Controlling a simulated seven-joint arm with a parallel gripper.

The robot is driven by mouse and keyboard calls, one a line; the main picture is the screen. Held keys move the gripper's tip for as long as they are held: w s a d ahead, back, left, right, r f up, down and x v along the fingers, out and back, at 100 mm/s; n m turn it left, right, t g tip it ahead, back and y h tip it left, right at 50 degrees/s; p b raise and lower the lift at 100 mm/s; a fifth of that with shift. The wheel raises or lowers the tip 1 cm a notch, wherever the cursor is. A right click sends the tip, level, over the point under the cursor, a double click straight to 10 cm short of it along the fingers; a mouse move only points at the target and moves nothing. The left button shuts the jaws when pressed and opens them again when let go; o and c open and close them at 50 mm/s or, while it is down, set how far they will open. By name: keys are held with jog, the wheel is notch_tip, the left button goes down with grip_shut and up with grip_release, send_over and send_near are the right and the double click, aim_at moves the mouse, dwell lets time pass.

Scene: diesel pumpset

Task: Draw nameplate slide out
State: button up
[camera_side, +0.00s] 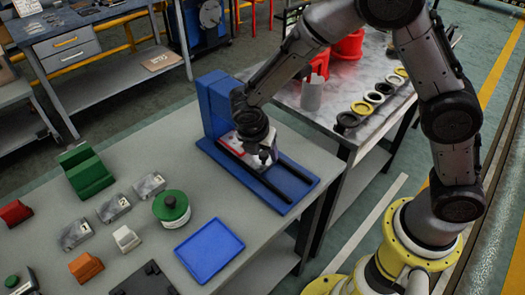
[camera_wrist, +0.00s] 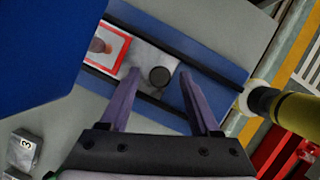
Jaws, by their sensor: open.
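The nameplate slide (camera_wrist: 138,58) is a pale grey plate with a red-framed card at one end and a dark round knob (camera_wrist: 160,77) near the other. It lies between two black rails on a blue fixture (camera_side: 213,100); in the side view its red and white part (camera_side: 227,143) shows below my wrist. In the wrist view one end runs in beside the blue upright. My gripper (camera_wrist: 159,73) is open, its two purple fingers apart, with the knob between the fingertips in the picture. I cannot tell whether they touch it. In the side view my gripper (camera_side: 262,157) is over the slide.
The fixture's railed base (camera_side: 293,206) is bare toward the front right. A blue tray (camera_side: 208,253), a green-topped container (camera_side: 171,208), a green block (camera_side: 85,172) and several grey numbered blocks stand left of it. A second table (camera_side: 318,118) holds rings and red containers.

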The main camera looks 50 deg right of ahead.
grip_shut()
dwell(1.4)
